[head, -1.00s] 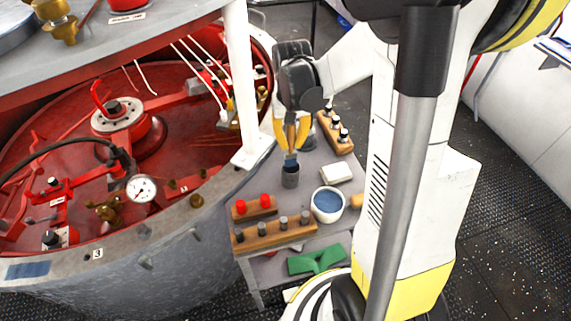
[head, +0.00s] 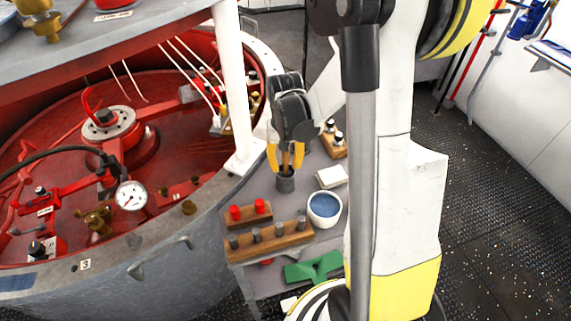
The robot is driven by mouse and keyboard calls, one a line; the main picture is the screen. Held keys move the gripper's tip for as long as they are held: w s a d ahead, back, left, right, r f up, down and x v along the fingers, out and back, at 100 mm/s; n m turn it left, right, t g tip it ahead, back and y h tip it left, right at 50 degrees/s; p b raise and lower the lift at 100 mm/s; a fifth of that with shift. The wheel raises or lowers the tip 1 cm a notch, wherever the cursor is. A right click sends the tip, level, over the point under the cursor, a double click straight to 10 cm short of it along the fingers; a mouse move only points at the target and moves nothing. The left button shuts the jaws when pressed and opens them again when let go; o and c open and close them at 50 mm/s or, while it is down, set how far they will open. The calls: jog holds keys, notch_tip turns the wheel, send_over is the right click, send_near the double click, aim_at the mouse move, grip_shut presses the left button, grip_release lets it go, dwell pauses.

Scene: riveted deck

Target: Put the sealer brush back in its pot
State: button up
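The sealer brush (head: 286,160), with a wooden handle, stands upright between the yellow fingers of my gripper (head: 286,166). My gripper points down and looks shut on the handle, though the contact is small in view. The brush's lower end is hidden inside the dark grey pot (head: 285,183), a small cylinder on the grey bench (head: 262,187). The fingertips are just above the pot's rim.
A white bowl of blue stuff (head: 324,208) and a pale block (head: 331,176) stand right of the pot. Wooden racks with red pegs (head: 250,213) and grey pegs (head: 268,240) are in front. A white post (head: 233,90) rises left of my gripper.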

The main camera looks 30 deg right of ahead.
notch_tip(320, 180, up, 11)
jog(key=p, duration=0.4)
jog(key=shift+r, duration=0.2)
jog(key=shift+a+r, duration=0.2)
jog(key=shift+r, duration=0.5)
jog(key=s+a+r+n+t, duration=0.4)
jog(key=s+a+r+t, duration=0.3)
jog(key=a, duration=0.6)
jog(key=s+r, duration=0.2)
jog(key=s, duration=0.1)
jog(key=shift+s+n, duration=0.4)
notch_tip(320, 180, down, 4)
jog(key=b, duration=0.3)
jog(key=shift+r, duration=0.2)
